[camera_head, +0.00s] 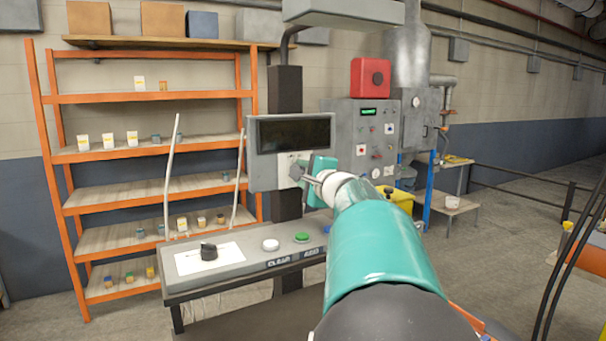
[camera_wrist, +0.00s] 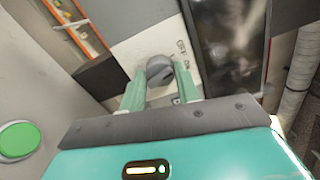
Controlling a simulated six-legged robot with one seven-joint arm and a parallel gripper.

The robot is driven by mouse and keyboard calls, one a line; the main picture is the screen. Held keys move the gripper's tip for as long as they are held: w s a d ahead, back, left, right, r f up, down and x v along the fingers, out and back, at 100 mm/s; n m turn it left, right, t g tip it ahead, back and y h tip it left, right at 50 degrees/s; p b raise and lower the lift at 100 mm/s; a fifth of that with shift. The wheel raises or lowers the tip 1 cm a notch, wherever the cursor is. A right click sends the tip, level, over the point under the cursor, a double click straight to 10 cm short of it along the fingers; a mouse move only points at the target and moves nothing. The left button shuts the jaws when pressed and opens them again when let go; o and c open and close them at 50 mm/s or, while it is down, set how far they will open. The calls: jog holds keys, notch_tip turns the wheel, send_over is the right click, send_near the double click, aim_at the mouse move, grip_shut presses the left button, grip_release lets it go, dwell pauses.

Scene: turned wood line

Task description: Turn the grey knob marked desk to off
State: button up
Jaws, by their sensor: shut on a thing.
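The grey knob (camera_wrist: 158,68) sits on a white plate (camera_wrist: 135,48) in the wrist view. Small dark lettering beside it is too small and tilted to read surely. My gripper (camera_wrist: 161,76) is shut on the knob, one pale green finger on each side. In the head view, my gripper (camera_head: 298,170) is at the white plate (camera_head: 284,162) under the dark screen (camera_head: 292,133) of the grey console. The knob is not clear there, and the arm covers part of the console.
A sloped desk panel (camera_head: 225,272) below carries a black knob (camera_head: 208,251), a white button (camera_head: 270,245) and a green button (camera_head: 302,238). Orange shelving (camera_head: 150,98) stands at left, a grey control cabinet (camera_head: 368,135) behind at right. Thin pale rods (camera_head: 171,165) rise at left.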

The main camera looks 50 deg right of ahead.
jog(key=shift+n, duration=0.8)
jog(key=o, duration=1)
jog(key=v, duration=1.3)
jog(key=shift+s+a, duration=0.1)
jog(key=shift+s, duration=0.25)
